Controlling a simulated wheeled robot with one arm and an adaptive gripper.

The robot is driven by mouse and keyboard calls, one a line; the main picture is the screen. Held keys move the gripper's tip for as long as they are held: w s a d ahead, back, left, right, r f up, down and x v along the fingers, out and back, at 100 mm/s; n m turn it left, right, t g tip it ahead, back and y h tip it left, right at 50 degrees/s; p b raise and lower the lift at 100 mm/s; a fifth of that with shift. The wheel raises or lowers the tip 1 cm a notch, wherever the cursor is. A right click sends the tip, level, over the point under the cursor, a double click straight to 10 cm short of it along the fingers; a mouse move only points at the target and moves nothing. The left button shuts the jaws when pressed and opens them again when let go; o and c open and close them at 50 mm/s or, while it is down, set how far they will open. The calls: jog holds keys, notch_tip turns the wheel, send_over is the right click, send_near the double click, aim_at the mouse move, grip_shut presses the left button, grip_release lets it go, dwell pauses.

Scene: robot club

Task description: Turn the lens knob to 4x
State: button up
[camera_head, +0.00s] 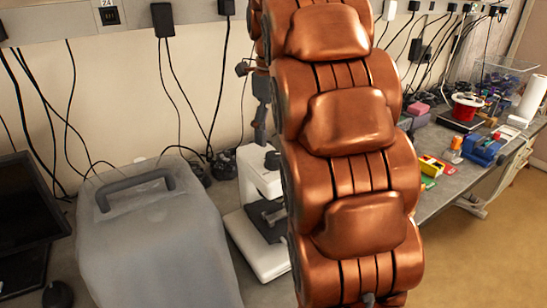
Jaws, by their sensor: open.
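A white microscope (262,250) stands on the bench behind my copper-coloured arm, with its dark stage (267,220) and a black round knob (272,160) showing at the arm's left edge. A small dark grey jointed part, apparently of my gripper (261,108), shows at the arm's left edge, above the microscope. The rest of the gripper is hidden. It is open, and I see nothing held in the visible part.
A grey covered case with a handle (155,240) stands close left of the microscope. A dark monitor (28,215) is at far left. Cables hang along the wall behind. At right, the bench holds a red bowl-like object (467,107), a blue device (484,150) and a clear box (505,75).

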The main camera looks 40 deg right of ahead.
aim_at(273, 154)
notch_tip(273, 154, down, 4)
jog(key=shift+r+b, duration=0.25)
jog(key=shift+b, duration=0.3)
jog(key=shift+p, duration=0.35)
jog(key=shift+f, duration=0.95)
jog(key=c, duration=1.1)
